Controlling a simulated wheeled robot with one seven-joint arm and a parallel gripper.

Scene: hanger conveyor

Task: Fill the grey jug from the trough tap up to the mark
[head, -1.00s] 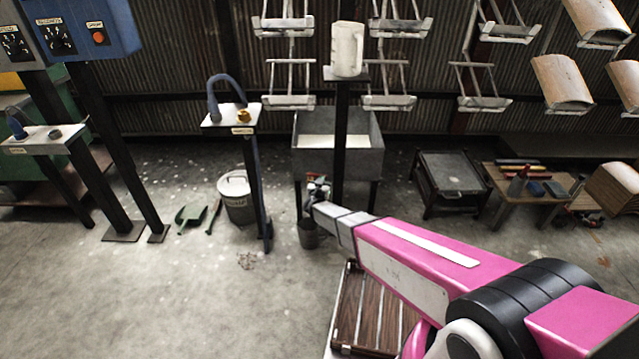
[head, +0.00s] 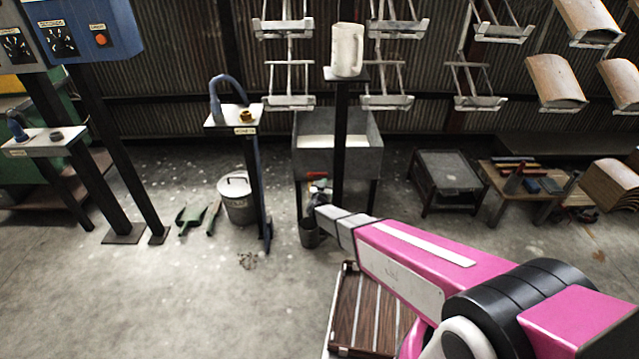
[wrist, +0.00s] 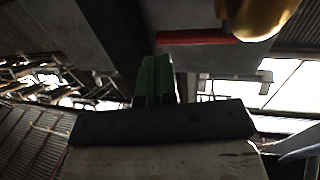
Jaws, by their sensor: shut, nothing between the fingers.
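The tap (head: 319,186) has a brass body and a red lever (head: 318,174). In the wrist view the red lever (wrist: 205,37) lies across the top, beside the rounded brass part (wrist: 258,14). My gripper (wrist: 155,65) is shut and empty, with its green fingers pointing up just below the lever. A gap to the lever cannot be judged. In the head view my wrist partly hides the tap.
A pale jug (head: 347,50) stands on a post in front of the trough. A blue hose stand (head: 220,122) and a lidded bin (head: 236,198) are to the left. A slatted wooden pallet (head: 365,310) lies below my arm.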

